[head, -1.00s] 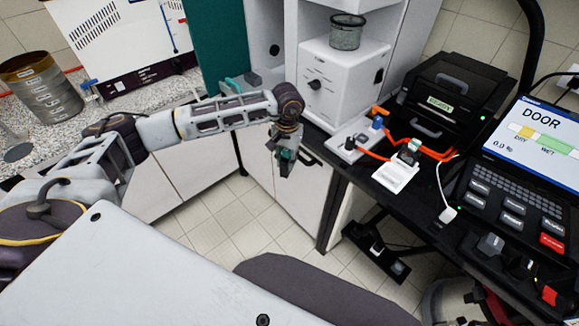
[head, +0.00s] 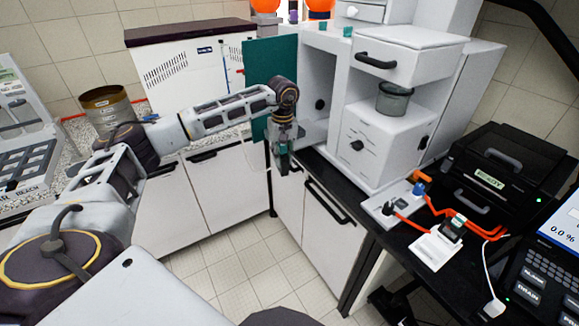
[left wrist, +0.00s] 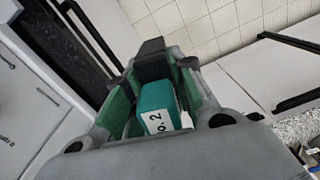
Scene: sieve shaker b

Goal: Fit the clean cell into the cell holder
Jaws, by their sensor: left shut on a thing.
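My left gripper (head: 284,164) hangs beside the white cabinet, above the floor in front of the black bench's end. In the left wrist view the gripper (left wrist: 156,92) is shut on a teal block-like cell (left wrist: 158,99) with a white label reading "No. 2". Whether it is clean cannot be told. In the head view the fingers mostly hide the cell. A small white stand with a dark upright piece (head: 437,246) sits on the black bench, well to the right of the gripper. I cannot tell for sure whether it is the cell holder. My right gripper is not in view.
A white machine (head: 380,140) with a grey sieve pot (head: 394,99) stands inside the white cabinet. A black case (head: 510,170) and orange cables (head: 466,223) lie to the right. A brass sieve stack (head: 107,107) stands at left. Open floor (head: 250,262) lies below the gripper.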

